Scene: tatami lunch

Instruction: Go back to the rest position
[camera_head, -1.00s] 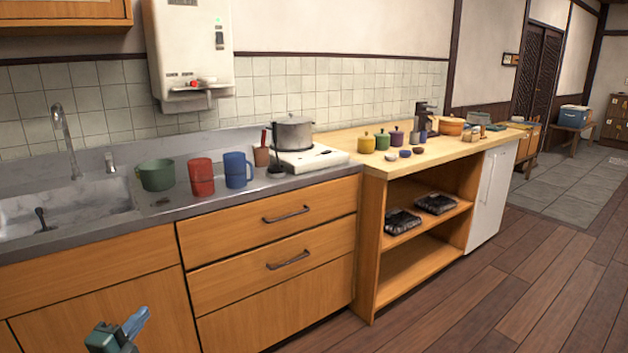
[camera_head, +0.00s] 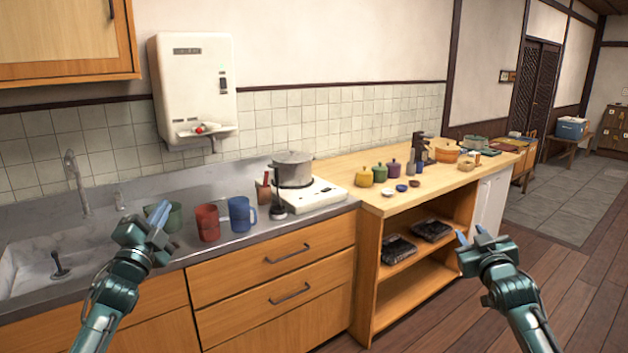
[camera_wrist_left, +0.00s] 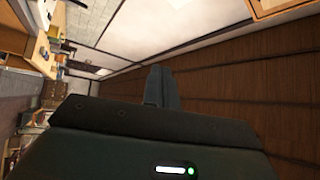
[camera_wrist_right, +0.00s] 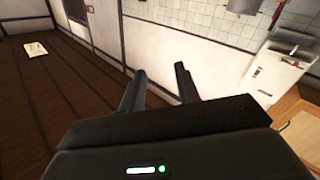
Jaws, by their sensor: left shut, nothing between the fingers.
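My left gripper (camera_head: 159,215) is raised in front of the counter, overlapping the green cup in the head view. In the left wrist view its fingers (camera_wrist_left: 161,86) are together with nothing between them. My right gripper (camera_head: 472,236) is raised in front of the open shelf unit at the right. In the right wrist view its fingers (camera_wrist_right: 158,88) stand apart with nothing between them. Neither gripper touches anything that I can see.
On the steel counter (camera_head: 125,235) stand a green cup (camera_head: 175,218), a red cup (camera_head: 207,223), a blue mug (camera_head: 241,214) and a pot (camera_head: 293,170) on a white stove. The wooden counter (camera_head: 345,185) holds several small pots and bowls. The floor (camera_head: 580,270) at the right is clear.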

